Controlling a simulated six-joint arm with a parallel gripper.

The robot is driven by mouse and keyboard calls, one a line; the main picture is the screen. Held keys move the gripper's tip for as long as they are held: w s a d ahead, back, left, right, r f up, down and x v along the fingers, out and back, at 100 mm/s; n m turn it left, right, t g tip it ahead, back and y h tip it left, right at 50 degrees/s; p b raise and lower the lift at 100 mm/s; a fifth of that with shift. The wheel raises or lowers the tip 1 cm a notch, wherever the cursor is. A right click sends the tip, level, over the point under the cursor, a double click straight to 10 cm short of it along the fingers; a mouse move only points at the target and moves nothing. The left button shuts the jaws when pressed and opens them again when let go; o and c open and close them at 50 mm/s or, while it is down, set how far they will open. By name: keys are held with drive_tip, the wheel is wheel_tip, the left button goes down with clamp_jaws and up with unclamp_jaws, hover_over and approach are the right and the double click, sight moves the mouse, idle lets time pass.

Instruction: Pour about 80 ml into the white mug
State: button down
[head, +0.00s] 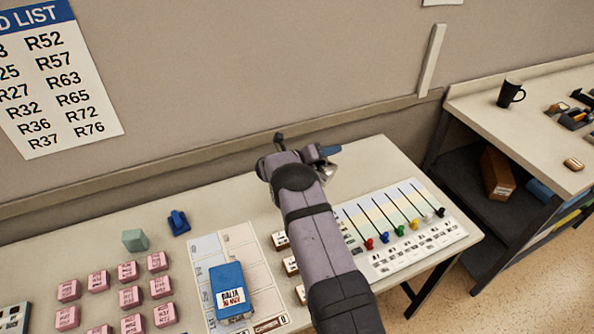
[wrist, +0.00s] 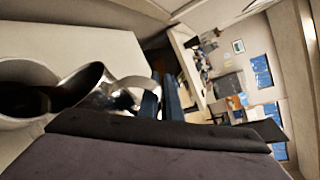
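A shiny metal jug (wrist: 88,82) fills the left of the wrist view, its dark open mouth facing the left side. Its looped handle (wrist: 128,92) reaches the blue fingers of my gripper (wrist: 165,97), which appear closed on it. In the head view, my gripper (head: 328,152) is over the far right part of the table, and only a small metallic piece of the jug (head: 327,170) shows beside it. My arm and gripper hide the rest. I cannot make out a white mug in either view; I cannot see any liquid level.
A black mug (head: 510,93) stands on the side bench (head: 475,105) at right. The table holds a blue box (head: 230,288), several pink blocks (head: 129,297), a green block (head: 135,240), a blue item (head: 178,222) and a slider board (head: 400,232). The wall is close behind.

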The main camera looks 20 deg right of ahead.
drive_tip(key=shift+w+a+r+n+b, duration=0.3)
drive_tip(key=shift+w+b, duration=0.1)
drive_tip(key=shift+b, duration=0.1)
idle(0.3)
drive_tip(key=shift+s+d+r+p, duration=0.1)
drive_tip(key=shift+p, duration=0.25)
drive_tip(key=shift+s+d+f+m+p, duration=0.2)
drive_tip(key=shift+s+d+m+p, duration=0.1)
drive_tip(key=shift+s+p, duration=0.25)
drive_tip(key=shift+s+d+f+m+p, duration=0.2)
drive_tip(key=shift+s+d+p, duration=0.15)
drive_tip(key=shift+p, duration=0.35)
drive_tip(key=shift+s+f+y, duration=0.25)
drive_tip(key=shift+f+y, duration=0.05)
drive_tip(key=shift+f, duration=0.05)
drive_tip(key=shift+s+d+r+m+t+p, duration=0.15)
drive_tip(key=shift+s+d+m+t+p, duration=0.2)
drive_tip(key=shift+m+p, duration=0.45)
drive_tip(key=shift+s+d+f+m+t+y+p, duration=0.15)
drive_tip(key=shift+s+f+m+t+y+p, duration=0.15)
drive_tip(key=shift+f, duration=0.35)
drive_tip(key=shift+s+d+f+m+t+y+p, duration=0.15)
drive_tip(key=shift+f+m+t+y, duration=0.2)
drive_tip(key=shift+f, duration=0.3)
drive_tip(key=shift+f, duration=0.15)
